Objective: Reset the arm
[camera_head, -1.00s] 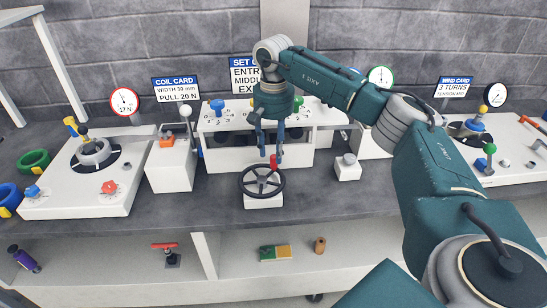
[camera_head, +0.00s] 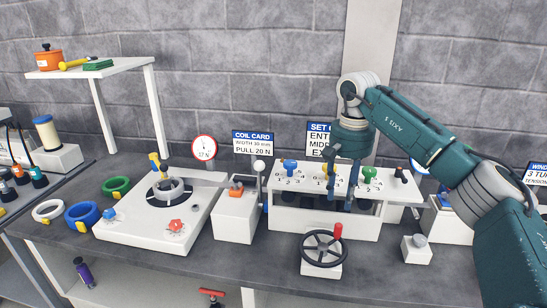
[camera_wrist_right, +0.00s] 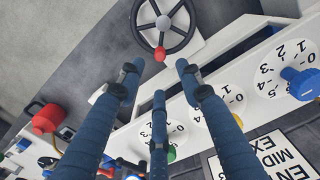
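My right gripper (camera_head: 340,207) comes in from the right in the head view, its fingers hanging down in front of the white dial panel (camera_head: 310,222). Its fingertips show just above the red handle (camera_head: 338,231) of the black handwheel (camera_head: 322,243), apart from it. In the right wrist view my right gripper (camera_wrist_right: 157,75) has its fingers spread with nothing between them. The handwheel (camera_wrist_right: 165,22) and its red handle (camera_wrist_right: 160,54) lie beyond the tips. My left gripper is not in view.
The panel carries blue (camera_head: 290,167), yellow (camera_head: 325,170) and green (camera_head: 370,174) knobs. A box with a lever (camera_head: 236,215) and a turntable station (camera_head: 150,228) stand left. A small grey-button box (camera_head: 416,250) is at right. A raised shelf (camera_head: 95,67) is back left.

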